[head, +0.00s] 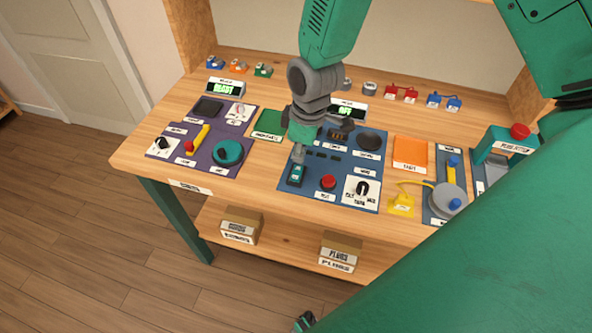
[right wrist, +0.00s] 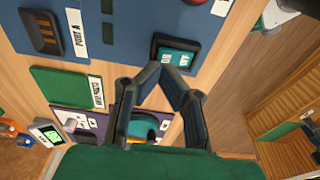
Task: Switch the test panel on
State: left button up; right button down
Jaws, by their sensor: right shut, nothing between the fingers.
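The test panel (head: 328,200) is a blue board in the middle of the table. A dark rocker switch with a teal face (head: 296,175) is at its front left corner; in the right wrist view it is a rocker (right wrist: 178,55) just beyond my fingertips. A display (head: 347,111) behind the panel reads OFF. My right gripper (head: 298,155) is shut and empty, pointing down just above and behind the switch; it also shows in the right wrist view (right wrist: 168,73). I cannot tell whether its tips touch the switch.
A red button (head: 328,182) and a black-knobbed dial (head: 362,189) sit right of the switch. A purple panel (head: 205,154) is at the left, with its display (head: 225,88) reading READY. An orange pad (head: 410,152) and a yellow piece (head: 401,204) lie at the right.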

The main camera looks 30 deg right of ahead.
aim_at(299, 166)
jog(key=shift+f+b, duration=0.65)
jog(key=shift+f, duration=0.65)
dwell(0.4)
notch_tip(299, 166, up, 7)
jog(key=p, duration=0.6)
jog(key=shift+r+p, duration=0.1)
jog(key=shift+p, duration=0.3)
dwell(0.3)
